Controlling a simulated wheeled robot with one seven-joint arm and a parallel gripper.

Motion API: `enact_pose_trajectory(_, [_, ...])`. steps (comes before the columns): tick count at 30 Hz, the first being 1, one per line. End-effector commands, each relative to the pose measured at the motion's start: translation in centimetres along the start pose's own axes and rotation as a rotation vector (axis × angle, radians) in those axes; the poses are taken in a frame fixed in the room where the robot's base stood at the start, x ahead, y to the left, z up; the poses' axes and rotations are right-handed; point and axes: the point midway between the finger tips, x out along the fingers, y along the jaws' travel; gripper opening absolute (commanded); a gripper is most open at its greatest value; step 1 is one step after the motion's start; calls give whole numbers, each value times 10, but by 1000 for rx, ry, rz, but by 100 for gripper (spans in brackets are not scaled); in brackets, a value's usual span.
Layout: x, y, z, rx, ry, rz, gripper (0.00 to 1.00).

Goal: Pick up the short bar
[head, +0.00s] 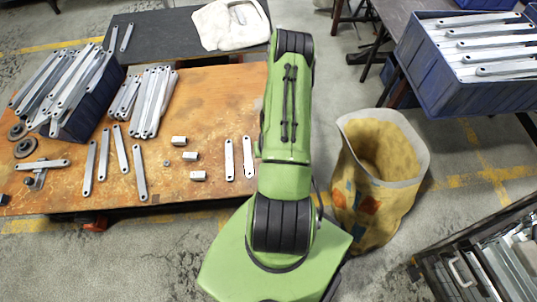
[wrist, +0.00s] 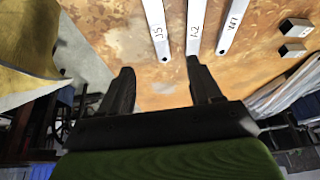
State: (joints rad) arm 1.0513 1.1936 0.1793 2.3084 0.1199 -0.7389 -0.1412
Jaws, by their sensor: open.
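Three grey flat bars lie side by side on the rusty orange table in the wrist view: a left bar (wrist: 156,25), a middle bar (wrist: 194,25) and a right bar (wrist: 233,22). Each carries black marking and has a hole near its close end. The top edge cuts them off, so I cannot tell which is shortest. The head view shows two separate bars (head: 229,160) (head: 248,157) near the table's right side. My gripper (wrist: 160,70) is open and empty. Its right fingertip appears near the middle bar's end. My arm hides the gripper in the head view.
Metal blocks (wrist: 292,50) lie right of the bars. More bars and a blue bin (head: 84,122) crowd the table's left (head: 200,110). A yellow bag (head: 405,185) stands right of my arm. A blue crate of bars (head: 430,88) is upper right.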

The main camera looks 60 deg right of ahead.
Motion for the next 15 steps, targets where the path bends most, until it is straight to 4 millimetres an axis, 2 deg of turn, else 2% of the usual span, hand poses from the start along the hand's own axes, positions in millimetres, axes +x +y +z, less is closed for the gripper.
enact_pose_trajectory(4, [23, 0, 2, 3, 1, 0, 64])
enact_pose_trajectory(12, [91, 1, 2, 3, 1, 1, 64])
enact_pose_trajectory(15, [104, 1, 2, 2, 0, 0, 64])
